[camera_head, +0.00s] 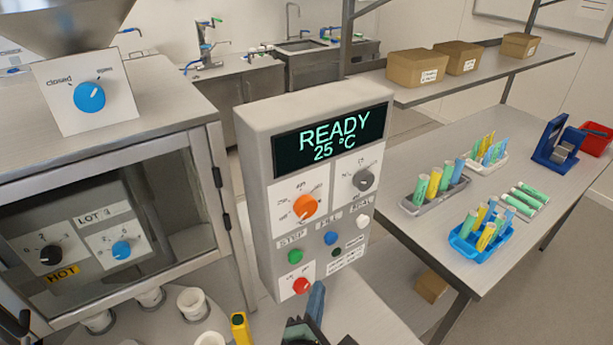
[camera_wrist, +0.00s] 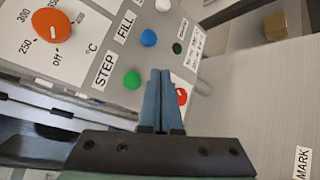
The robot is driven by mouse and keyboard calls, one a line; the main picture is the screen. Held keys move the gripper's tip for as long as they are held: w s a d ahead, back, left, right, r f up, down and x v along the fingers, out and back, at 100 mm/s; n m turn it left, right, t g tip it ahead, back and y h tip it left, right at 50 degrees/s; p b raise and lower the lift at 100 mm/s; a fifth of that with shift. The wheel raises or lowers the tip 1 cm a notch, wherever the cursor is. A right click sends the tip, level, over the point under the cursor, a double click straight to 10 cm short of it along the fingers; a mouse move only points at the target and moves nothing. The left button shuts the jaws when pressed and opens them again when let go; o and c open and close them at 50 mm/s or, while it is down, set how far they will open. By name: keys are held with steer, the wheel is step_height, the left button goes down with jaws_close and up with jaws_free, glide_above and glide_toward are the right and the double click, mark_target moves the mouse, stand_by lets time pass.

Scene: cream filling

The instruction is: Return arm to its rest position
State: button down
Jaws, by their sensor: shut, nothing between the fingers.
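My gripper (camera_wrist: 159,90) is shut and empty in the wrist view, its blue-grey fingers together. Its tips lie in front of the control panel, between the green STEP button (camera_wrist: 132,80) and the red knob (camera_wrist: 181,96), which they partly cover. I cannot tell whether they touch the panel. In the head view my gripper (camera_head: 316,296) shows at the bottom, just right of the red knob (camera_head: 301,285). The panel (camera_head: 256,170) has a display (camera_head: 333,138) reading "READY 25 °C", an orange dial (camera_head: 305,207), a grey dial (camera_head: 363,179) and a blue FILL button (camera_head: 331,238).
A glass-fronted cabinet (camera_head: 222,180) stands left, with white cups (camera_head: 193,303) below it. A table (camera_head: 400,224) at right holds tube racks (camera_head: 462,249) and a blue tape dispenser (camera_head: 550,158). Cardboard boxes (camera_head: 417,68) sit on a shelf. Open floor lies at the lower right.

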step_height(320, 180, up, 31)
steer(key=w+d+m+t+b, duration=0.15)
steer(key=m+t+b, duration=0.35)
steer(key=m, duration=0.8)
steer(key=s+a+r+m+t+y, duration=0.1)
steer(key=s+r+m+t, duration=0.2)
steer(key=s+r+m, duration=0.2)
steer(key=s+r+m+t+y+b, duration=0.1)
steer(key=s+r+m+t, duration=0.3)
steer(key=s+r, duration=0.5)
step_height(320, 180, up, 6)
steer(key=shift+a+f+m, duration=0.25)
steer(key=shift+a+m, duration=0.1)
steer(key=shift+m, duration=0.05)
steer(key=shift+w, duration=0.1)
